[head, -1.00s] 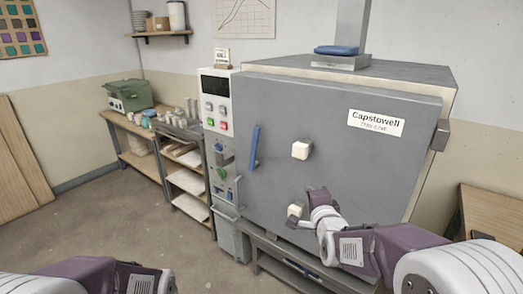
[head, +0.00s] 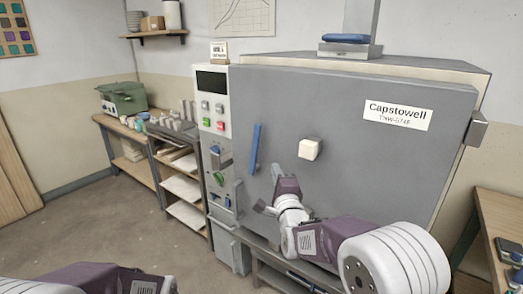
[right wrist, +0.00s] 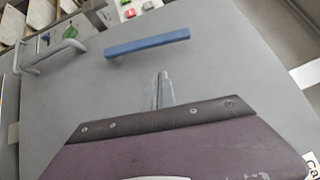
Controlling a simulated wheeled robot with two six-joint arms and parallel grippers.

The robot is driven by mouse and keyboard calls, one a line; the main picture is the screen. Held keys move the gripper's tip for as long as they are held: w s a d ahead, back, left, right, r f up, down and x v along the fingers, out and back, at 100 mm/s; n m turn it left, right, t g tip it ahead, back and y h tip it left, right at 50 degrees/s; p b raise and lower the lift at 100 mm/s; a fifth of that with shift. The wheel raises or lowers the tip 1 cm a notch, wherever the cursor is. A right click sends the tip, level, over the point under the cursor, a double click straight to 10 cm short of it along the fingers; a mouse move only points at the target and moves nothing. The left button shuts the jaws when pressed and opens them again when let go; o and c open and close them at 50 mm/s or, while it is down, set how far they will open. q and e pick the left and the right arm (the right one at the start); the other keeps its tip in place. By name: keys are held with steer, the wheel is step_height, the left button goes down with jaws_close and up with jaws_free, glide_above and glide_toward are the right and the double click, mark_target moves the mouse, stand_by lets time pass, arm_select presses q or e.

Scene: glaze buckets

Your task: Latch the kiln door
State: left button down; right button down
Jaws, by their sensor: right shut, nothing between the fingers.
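The kiln door (head: 350,135) is a large grey panel that looks closed or nearly so. A blue lever bar (head: 255,149) stands nearly upright on its left side; it also shows in the right wrist view (right wrist: 147,44). A grey pull handle (head: 238,194) sits lower, near the door's left edge, and appears in the right wrist view (right wrist: 50,60). My right gripper (head: 266,208) is shut and empty in front of the lower left of the door, below and right of the blue bar. Its fingertips (right wrist: 163,76) point toward the bar, apart from it. My left gripper's fingers are out of view.
A white block-like knob (head: 310,149) sticks out of the door right of the blue bar. The control panel (head: 214,105) stands left of the door. A shelf cart (head: 183,188) and bench are further left. The floor (head: 120,222) between is clear.

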mark_target(254, 151)
steer(key=w+a+r+p, duration=0.1)
steer(key=w+a+p, duration=0.3)
steer(key=w, duration=0.6)
steer(key=shift+a+r, duration=0.2)
steer(key=shift+r, duration=0.05)
steer(key=shift+r, duration=0.1)
